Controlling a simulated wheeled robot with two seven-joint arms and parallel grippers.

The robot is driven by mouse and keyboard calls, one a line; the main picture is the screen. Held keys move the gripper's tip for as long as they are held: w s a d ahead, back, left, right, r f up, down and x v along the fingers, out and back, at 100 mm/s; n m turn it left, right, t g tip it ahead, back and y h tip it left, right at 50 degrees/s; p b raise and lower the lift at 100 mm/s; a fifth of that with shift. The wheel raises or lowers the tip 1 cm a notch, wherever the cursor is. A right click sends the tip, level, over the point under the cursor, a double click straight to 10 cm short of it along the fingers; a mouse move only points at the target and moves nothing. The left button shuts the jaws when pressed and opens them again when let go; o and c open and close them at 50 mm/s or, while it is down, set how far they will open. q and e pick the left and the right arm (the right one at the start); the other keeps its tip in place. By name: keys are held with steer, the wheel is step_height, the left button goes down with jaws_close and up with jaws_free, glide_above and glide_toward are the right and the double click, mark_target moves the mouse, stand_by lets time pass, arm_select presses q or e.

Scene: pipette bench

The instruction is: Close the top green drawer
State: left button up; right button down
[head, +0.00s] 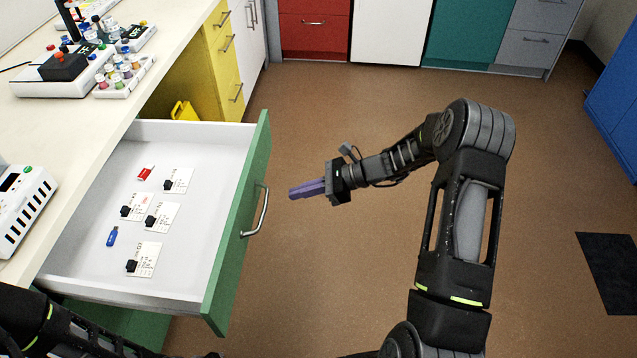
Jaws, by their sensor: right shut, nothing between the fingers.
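The top green drawer (241,219) is pulled out from under the bench on the left. Its green front faces right and carries a silver bar handle (261,212). Inside lie several white cards with black clips, a red item (145,174) and a blue stick-like item (112,236). My right gripper (292,193) is shut and empty. Its purple fingers point left toward the drawer front, a short gap to the right of the handle in the picture, not touching it. My left arm shows at the bottom left; its gripper is not in view.
The bench top (105,130) holds a rack of coloured-cap vials (120,78) and a white device (22,205). Yellow drawers (226,60) stand beyond the open drawer. Red, white, teal and grey cabinets line the back. The brown floor (340,280) right of the drawer is clear.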

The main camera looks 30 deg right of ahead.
arm_select(q)
steer(key=shift+r+p, duration=0.55)
steer(key=shift+r, duration=0.15)
arm_select(e)
steer(key=a, duration=0.1)
steer(key=w+a, duration=0.2)
steer(key=a, duration=0.1)
steer(key=shift+r, duration=0.1)
steer(key=shift+w+a, duration=0.1)
